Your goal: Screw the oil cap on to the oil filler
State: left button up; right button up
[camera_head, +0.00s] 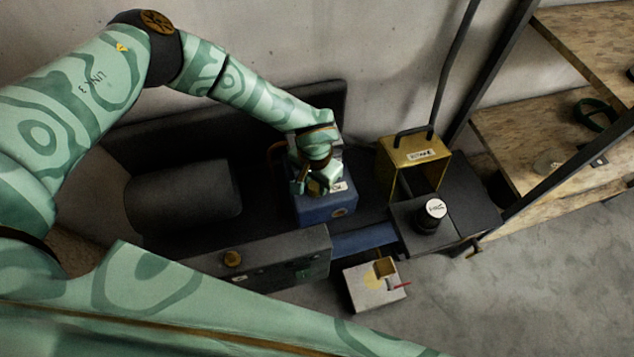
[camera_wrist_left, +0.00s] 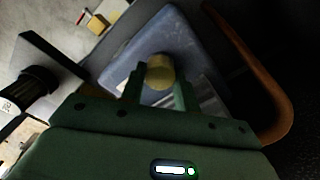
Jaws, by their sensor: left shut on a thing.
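My left gripper (camera_head: 316,190) reaches down over a blue tank (camera_head: 312,213) that carries a white label and a small brass fitting low on its front. In the left wrist view the fingers (camera_wrist_left: 160,88) are shut on a yellow round cap (camera_wrist_left: 160,70), held over the top of the blue tank (camera_wrist_left: 130,62). The cap hides the oil filler beneath it, so I cannot tell whether they touch or how far the cap is seated. My right gripper is not in view.
A yellow open frame box (camera_head: 437,158) and a dark block with a black capped cylinder (camera_head: 431,214) stand right of the tank. A grey beam (camera_head: 290,258) runs in front, a small pale box (camera_head: 367,290) lies before it. A dark drum (camera_head: 183,195) is left.

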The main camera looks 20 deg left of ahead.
pick_arm(q)
jog(key=shift+f+m, duration=0.1)
jog(key=shift+m, duration=0.7)
jog(key=shift+r, duration=0.2)
grip_shut()
jog(key=o, duration=1.2)
grip_release()
jog(key=shift+c, duration=0.5)
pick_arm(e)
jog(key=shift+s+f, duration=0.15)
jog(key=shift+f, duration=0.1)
pick_arm(q)
jog(key=shift+c, duration=0.5)
